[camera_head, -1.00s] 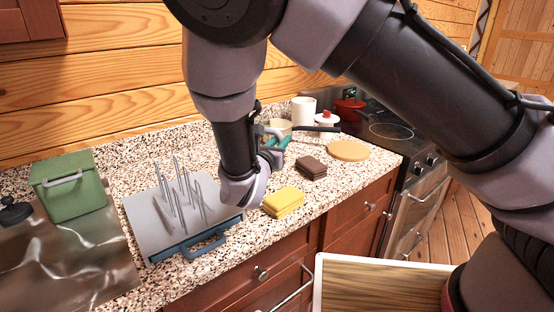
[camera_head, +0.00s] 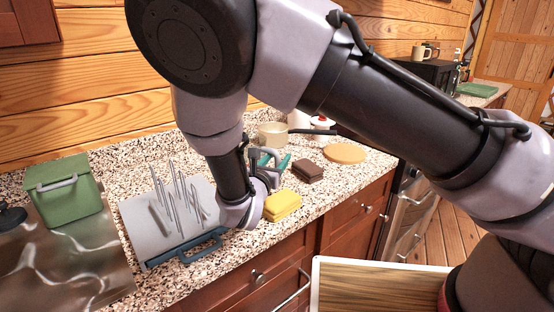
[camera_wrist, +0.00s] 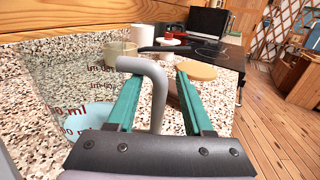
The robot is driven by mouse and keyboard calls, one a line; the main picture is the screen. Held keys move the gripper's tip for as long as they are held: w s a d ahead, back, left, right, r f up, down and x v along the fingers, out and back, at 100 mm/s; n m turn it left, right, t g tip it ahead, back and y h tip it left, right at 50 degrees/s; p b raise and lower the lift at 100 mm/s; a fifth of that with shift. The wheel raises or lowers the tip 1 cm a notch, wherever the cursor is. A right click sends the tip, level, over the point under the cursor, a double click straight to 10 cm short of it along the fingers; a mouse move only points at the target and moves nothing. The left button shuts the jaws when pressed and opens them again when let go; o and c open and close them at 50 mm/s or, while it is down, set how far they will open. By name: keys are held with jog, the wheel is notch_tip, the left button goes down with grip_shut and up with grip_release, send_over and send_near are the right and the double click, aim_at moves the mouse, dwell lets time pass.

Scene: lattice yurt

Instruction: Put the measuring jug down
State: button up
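The measuring jug (camera_wrist: 72,88) is see-through with dark red ml markings and a pale blue patch low down; it fills the left of the wrist view. Its grey bent handle (camera_wrist: 157,95) rises between the two teal fingers of my gripper (camera_wrist: 158,75). Gaps show beside the handle, so the fingers look open around it. In the head view my gripper (camera_head: 272,160) is low over the speckled counter (camera_head: 330,190), behind the yellow sponges. The jug is hard to make out there, and its contact with the counter is not clearly visible.
Yellow sponges (camera_head: 281,205) and brown blocks (camera_head: 308,171) lie near my gripper. A dish rack (camera_head: 140,222) with upright metal pieces and a green box (camera_head: 70,195) are left. A pan (camera_head: 272,133) is behind; a round wooden board (camera_head: 345,153) is right.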

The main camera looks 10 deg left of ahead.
jog(key=shift+s+a+f, duration=0.1)
jog(key=shift+s, duration=0.1)
jog(key=s+a, duration=0.2)
jog(key=s, duration=0.8)
jog(key=w+d+r+m+g+h, duration=0.1)
jog(key=w+d+r+m+g, duration=0.15)
jog(key=d+m+g, duration=0.5)
jog(key=w+d+r+m+g+h, duration=0.15)
jog(key=d+r+m, duration=0.3)
jog(key=d, duration=0.55)
jog(key=w+d+r+m+g+h, duration=0.1)
jog(key=d+r+m+g+h, duration=0.15)
jog(key=d+m+g, duration=0.4)
jog(key=s+d+r+m+t+y, duration=0.2)
jog(key=s+d+r+m+y, duration=0.2)
jog(key=d+r+m, duration=0.3)
jog(key=s+d+r+m+t+y, duration=0.3)
jog(key=d+r+m+y, duration=0.3)
jog(key=r+m, duration=0.5)
jog(key=shift+s+d+r+m, duration=0.35)
jog(key=shift+s+d+m, duration=0.25)
jog(key=shift+s+m, duration=0.3)
jog(key=shift+a, duration=0.1)
jog(key=shift+c, duration=0.3)
